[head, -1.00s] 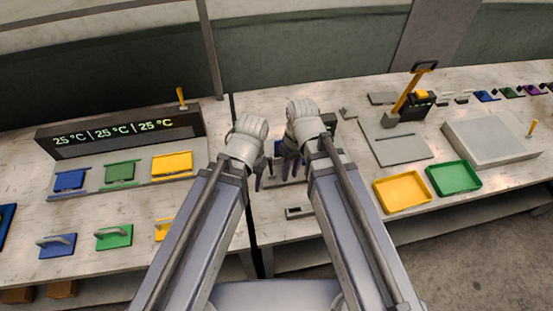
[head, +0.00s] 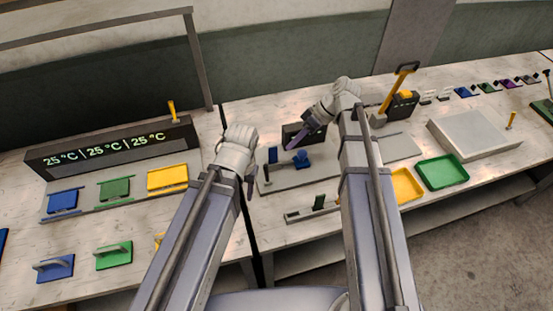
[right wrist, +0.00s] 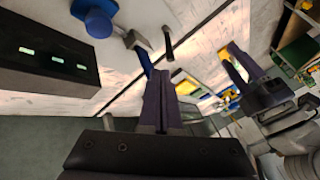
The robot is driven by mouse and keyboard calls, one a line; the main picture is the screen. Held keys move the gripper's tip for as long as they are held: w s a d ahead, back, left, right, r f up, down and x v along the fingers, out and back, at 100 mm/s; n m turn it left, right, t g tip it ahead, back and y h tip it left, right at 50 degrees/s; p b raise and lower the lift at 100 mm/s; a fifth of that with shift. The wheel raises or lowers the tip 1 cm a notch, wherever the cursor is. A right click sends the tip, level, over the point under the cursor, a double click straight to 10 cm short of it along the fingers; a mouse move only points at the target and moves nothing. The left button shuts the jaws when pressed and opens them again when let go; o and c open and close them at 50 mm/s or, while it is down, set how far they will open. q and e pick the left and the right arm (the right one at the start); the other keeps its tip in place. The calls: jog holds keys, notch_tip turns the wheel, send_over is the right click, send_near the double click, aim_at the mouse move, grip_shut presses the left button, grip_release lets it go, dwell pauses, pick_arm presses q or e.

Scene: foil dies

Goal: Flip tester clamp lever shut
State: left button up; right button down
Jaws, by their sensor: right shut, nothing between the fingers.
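The tester has a grey base plate (head: 298,178) on the right-hand bench, with a dark box (head: 291,139) behind it. Blue parts (head: 301,160) stand on the plate, beside a dark upright handle (head: 267,174). In the right wrist view, the box with three green lights (right wrist: 52,72) is at left, with a blue round part (right wrist: 98,22) and a dark handle (right wrist: 168,43) near the top. I cannot tell which part is the clamp lever. My right gripper (head: 304,143) is shut and empty above the tester. My left gripper (head: 251,187) looks open and empty, left of the plate.
A slotted block with a green piece (head: 318,204) lies in front of the tester. Yellow (head: 406,186) and green (head: 441,173) trays and a yellow-handled press (head: 394,97) stand to the right. A temperature display (head: 108,148) is at left. A gap separates the benches.

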jog(key=b, duration=0.7)
send_near(267, 174)
jog(key=f, duration=0.1)
jog(key=w+a+f, duration=0.2)
jog(key=f, duration=0.1)
jog(key=shift+w, duration=0.1)
jog(key=shift+b+x, duration=0.45)
jog(key=shift+x, duration=0.4)
jog(key=shift+w, duration=0.1)
